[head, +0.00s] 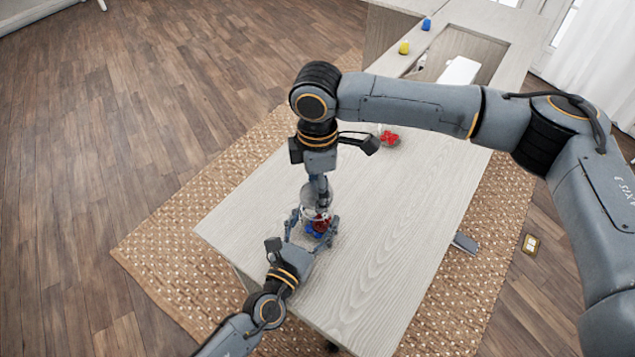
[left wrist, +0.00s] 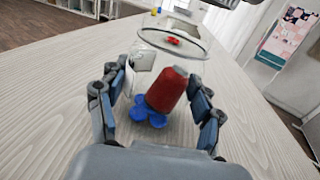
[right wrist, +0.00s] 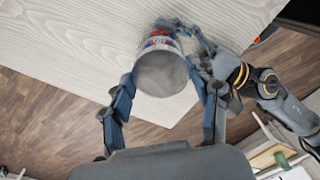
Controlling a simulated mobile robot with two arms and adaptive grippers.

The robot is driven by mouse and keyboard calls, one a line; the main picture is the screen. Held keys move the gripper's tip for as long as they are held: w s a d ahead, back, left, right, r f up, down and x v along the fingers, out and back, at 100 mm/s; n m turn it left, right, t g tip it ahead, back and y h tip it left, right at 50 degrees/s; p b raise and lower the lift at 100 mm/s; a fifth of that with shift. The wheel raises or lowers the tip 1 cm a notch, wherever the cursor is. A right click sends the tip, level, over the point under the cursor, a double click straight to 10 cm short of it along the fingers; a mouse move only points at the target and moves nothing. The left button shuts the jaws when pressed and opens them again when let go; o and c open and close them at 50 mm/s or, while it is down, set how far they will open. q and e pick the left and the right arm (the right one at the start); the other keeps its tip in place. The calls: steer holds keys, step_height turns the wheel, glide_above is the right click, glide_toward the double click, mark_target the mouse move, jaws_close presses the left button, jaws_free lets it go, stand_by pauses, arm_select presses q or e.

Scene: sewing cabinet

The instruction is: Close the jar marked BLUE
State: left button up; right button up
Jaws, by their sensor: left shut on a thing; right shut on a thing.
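A clear jar (head: 311,214) stands on the table near its front end. A red piece (left wrist: 168,90) and blue pieces (left wrist: 150,112) show in it. My left gripper (head: 314,232) is shut around its lower part. In the left wrist view a clear rim (left wrist: 175,38) shows above the jar. I cannot tell whether the lid touches the jar or sits level. The marking on the jar is not readable.
Another clear container with red pieces (head: 389,138) stands further back on the table (head: 400,215). A yellow spool (head: 404,47) and a blue spool (head: 426,24) stand at the far end, near a white object (head: 459,71). The table's right side is clear.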

mark_target(317, 217)
stand_by(0.3)
steer(key=shift+f, duration=0.85)
steer(key=shift+f, duration=0.55)
